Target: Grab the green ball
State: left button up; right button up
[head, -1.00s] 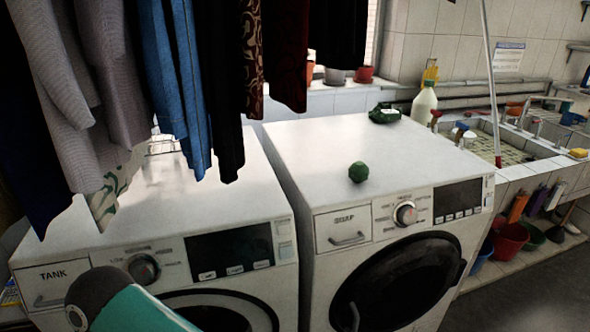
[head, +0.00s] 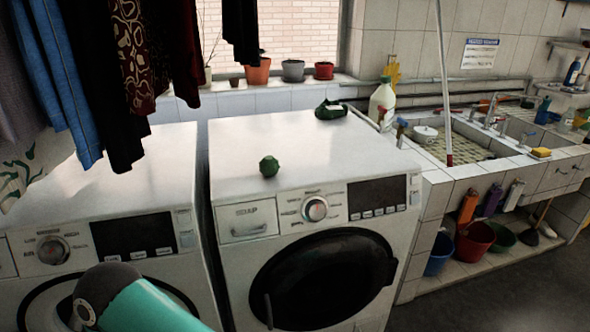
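The green ball (head: 269,166) is small and dark green. It rests on the white top of the right-hand washing machine (head: 225,150), near the front edge and above the soap drawer. Nothing touches it. A teal and black part of my own arm shows at the bottom left, in front of the left-hand washing machine and well apart from the ball. Neither gripper's fingers are in view.
A dark green item (head: 331,110) lies at the back of the same machine top. Clothes (head: 130,60) hang at the upper left. A tiled sink (head: 470,150) with a white bottle (head: 382,103) beside it stands to the right. Buckets (head: 474,240) sit below. The machine top around the ball is clear.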

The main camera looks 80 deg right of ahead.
aim_at(269, 166)
jog(key=z, duration=0.05)
jog(key=k, duration=1.45)
jog(key=z, duration=1.2)
jog(key=i, duration=1)
